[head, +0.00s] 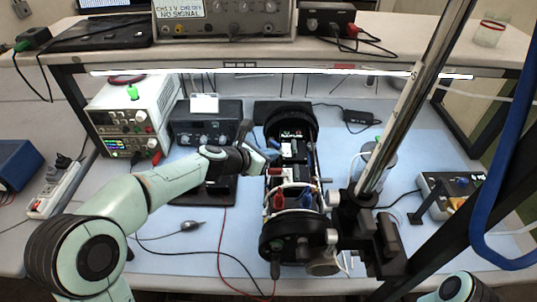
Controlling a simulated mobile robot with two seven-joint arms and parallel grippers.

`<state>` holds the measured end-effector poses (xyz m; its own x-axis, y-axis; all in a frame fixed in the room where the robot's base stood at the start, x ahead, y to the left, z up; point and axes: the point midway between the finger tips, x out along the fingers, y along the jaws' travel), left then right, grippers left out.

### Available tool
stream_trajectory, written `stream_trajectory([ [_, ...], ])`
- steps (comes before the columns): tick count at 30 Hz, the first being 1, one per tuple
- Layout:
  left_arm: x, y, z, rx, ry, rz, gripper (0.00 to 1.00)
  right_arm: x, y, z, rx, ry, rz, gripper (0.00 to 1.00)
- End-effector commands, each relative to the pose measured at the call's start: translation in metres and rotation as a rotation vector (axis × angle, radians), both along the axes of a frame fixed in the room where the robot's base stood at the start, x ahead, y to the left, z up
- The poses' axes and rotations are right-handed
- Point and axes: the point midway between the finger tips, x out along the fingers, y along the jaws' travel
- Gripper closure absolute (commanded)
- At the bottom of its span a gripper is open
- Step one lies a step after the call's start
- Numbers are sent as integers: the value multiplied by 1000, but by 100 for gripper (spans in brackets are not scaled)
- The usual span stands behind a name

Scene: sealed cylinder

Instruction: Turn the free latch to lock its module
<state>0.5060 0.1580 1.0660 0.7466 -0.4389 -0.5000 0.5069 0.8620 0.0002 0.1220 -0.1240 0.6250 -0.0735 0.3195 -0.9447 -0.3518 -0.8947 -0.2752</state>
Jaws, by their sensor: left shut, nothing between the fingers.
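An opened cylinder with black round end caps (291,237) lies lengthwise on the blue mat, its inner electronics exposed. Small red parts (278,204) and pale modules (300,174) show along its middle. I cannot tell at this size which part is the free latch or how it is turned. My left gripper (267,155) is at the left side of the cylinder's far half, shut and empty, with its fingertips close to the modules. Whether it touches anything is unclear. Of my right arm only a link shows at the bottom right; its gripper is out of view.
A metal pole (408,110) with a black clamp (378,240) stands right beside the cylinder. A power supply (130,118) and a black instrument (205,122) stand at the back left. Cables cross the front of the mat. A control box (450,190) is at the right.

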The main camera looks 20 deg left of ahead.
Motion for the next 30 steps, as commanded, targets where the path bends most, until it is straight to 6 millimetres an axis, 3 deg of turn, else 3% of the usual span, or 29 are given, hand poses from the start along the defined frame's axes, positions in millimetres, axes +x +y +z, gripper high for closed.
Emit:
stream_trajectory([
  [10,0,-3,1,-1,-1,0,100,1,0,2,0,-1,0,0],
  [30,2,12,1,0,0,-1,100,2,0,4,0,-2,0,0],
])
